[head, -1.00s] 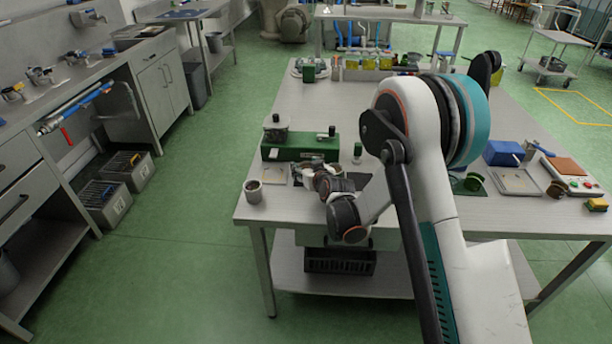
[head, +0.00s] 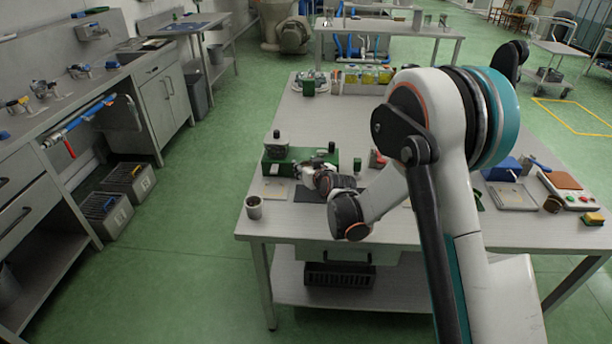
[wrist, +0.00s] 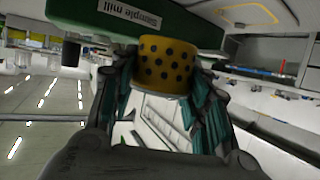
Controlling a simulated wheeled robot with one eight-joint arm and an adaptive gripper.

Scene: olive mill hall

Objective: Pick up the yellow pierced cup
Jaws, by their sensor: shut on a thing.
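The yellow pierced cup (wrist: 165,63), with dark round holes, sits between the two fingers of my gripper (wrist: 163,80) in the wrist view. The gripper is shut on it, with a finger along each side. In the head view my gripper (head: 308,173) is at the front of the green sample mill, over the table. I cannot make out the cup there, as the wrist and gripper cover that spot. In the wrist view the green body of the mill (wrist: 105,20), with its label, is just beyond the cup.
A grey metal cup (head: 254,208) stands at the table's left front corner. A dark mat (head: 315,194) lies under the gripper. At the right are a blue box (head: 502,169), a tray (head: 513,196) and a scale-like device (head: 570,190). The middle of the table (head: 330,125) is clear.

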